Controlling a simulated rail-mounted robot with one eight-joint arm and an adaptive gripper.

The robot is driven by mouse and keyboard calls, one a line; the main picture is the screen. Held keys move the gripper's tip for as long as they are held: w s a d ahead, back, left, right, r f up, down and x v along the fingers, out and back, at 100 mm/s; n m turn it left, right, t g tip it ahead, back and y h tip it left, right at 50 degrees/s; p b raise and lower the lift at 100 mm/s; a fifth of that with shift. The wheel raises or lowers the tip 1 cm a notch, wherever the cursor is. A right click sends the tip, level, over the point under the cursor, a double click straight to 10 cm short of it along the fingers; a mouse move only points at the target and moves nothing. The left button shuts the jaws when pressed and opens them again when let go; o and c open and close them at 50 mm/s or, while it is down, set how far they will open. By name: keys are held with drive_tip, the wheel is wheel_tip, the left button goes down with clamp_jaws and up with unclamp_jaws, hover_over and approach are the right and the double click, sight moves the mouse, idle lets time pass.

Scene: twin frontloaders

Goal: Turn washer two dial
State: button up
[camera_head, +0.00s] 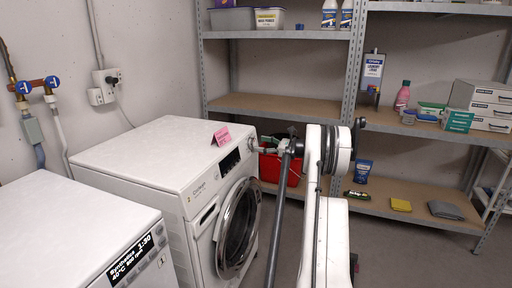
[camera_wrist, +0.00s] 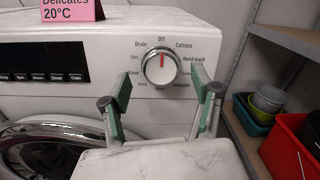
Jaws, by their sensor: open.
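The white washer (camera_head: 165,150) with a pink card (camera_head: 221,136) on top has a round dial (camera_wrist: 161,67) at the right of its front panel. The dial is white with a silver ring, and its red mark points up at "Off". My gripper (camera_wrist: 160,88) is open, with one green-padded finger on each side of the dial and gaps visible between. I cannot tell how deep the fingers reach. In the head view my gripper (camera_head: 270,146) is at the panel's right end and partly hides the dial. The washer's display (camera_wrist: 43,63) is dark.
A second washer (camera_head: 85,235) stands nearer at the left, its display lit with "Synthetics". The washer's round door (camera_head: 238,228) is below the panel. A red bucket (camera_head: 292,168) and a metal shelf (camera_head: 285,108) with bottles and boxes stand behind my gripper.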

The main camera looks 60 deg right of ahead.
sight(254, 143)
drive_tip(key=shift+b+x, duration=0.3)
drive_tip(key=shift+x, duration=1.3)
drive_tip(key=c, duration=1.1)
drive_tip(key=shift+c, duration=0.2)
